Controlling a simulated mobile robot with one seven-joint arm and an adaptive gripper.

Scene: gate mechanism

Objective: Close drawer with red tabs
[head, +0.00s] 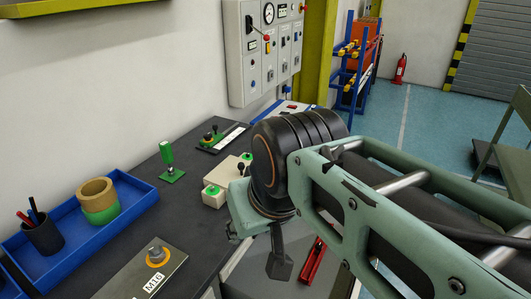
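Below and in front of the bench edge, a grey drawer-like part (341,284) shows low in the head view, partly hidden by my arm. A red piece (312,262), which looks like a red tab, lies at it. I cannot tell how far the drawer stands out. My gripper (280,264) points down beside the red piece, on its left. It is small and dark, and I cannot tell whether it is touching the drawer or whether its fingers are apart.
The dark workbench (130,222) carries a blue tray (135,212) with a cup and rings, a plate marked M16 (135,284), a green stand (170,172) and a beige button box (216,192). A control panel (262,55) hangs on the wall.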

